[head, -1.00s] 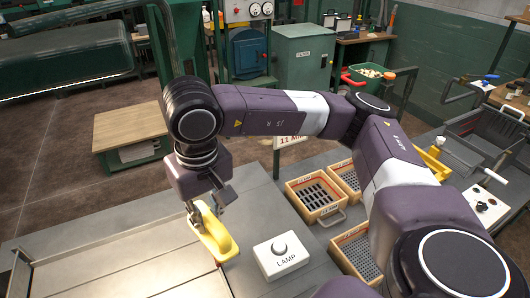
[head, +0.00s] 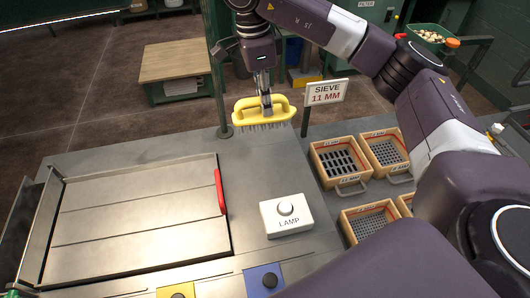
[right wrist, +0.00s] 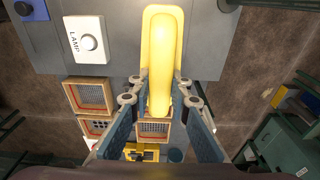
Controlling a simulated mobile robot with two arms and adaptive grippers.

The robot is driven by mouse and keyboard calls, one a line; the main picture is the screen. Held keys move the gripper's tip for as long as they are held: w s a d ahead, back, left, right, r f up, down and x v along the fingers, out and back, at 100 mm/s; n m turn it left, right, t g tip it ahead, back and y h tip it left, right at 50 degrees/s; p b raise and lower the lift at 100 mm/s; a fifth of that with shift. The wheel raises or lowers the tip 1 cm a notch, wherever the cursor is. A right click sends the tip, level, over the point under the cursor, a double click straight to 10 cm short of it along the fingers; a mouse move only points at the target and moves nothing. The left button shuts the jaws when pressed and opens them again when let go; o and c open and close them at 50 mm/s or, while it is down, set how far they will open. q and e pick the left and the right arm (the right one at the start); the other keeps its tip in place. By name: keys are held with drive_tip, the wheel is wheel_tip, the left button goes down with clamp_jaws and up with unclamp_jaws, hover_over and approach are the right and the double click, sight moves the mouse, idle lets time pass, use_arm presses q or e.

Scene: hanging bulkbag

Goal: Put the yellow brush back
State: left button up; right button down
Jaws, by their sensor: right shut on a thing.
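The yellow brush (head: 245,109) has a loop handle and grey bristles facing down. It is near the back edge of the grey table, close to a thin green post. My right gripper (head: 266,100) is shut on its handle from above. In the right wrist view the yellow brush (right wrist: 163,40) runs between the fingers of the right gripper (right wrist: 160,95). I cannot tell whether the bristles touch the table. My left gripper is not in view.
A white lamp box (head: 286,216) stands on the table in front of the brush. A sign reading SIEVE 11 MM (head: 325,92) and several wooden sieve boxes (head: 343,163) are to the right. A flat metal tray (head: 140,225) with a red handle (head: 219,192) lies left.

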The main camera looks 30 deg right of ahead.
wheel_tip(320, 180, down, 16)
drive_tip(key=shift+a+f+p, duration=0.1)
drive_tip(key=shift+p, duration=0.7)
drive_tip(key=shift+f, duration=0.25)
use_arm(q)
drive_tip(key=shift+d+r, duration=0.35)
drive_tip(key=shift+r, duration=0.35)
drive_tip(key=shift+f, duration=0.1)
use_arm(e)
drive_tip(key=shift+f, duration=0.1)
drive_tip(key=shift+f+b, duration=0.15)
drive_tip(key=shift+b, duration=0.15)
drive_tip(key=c, duration=1.8)
unclamp_jaws()
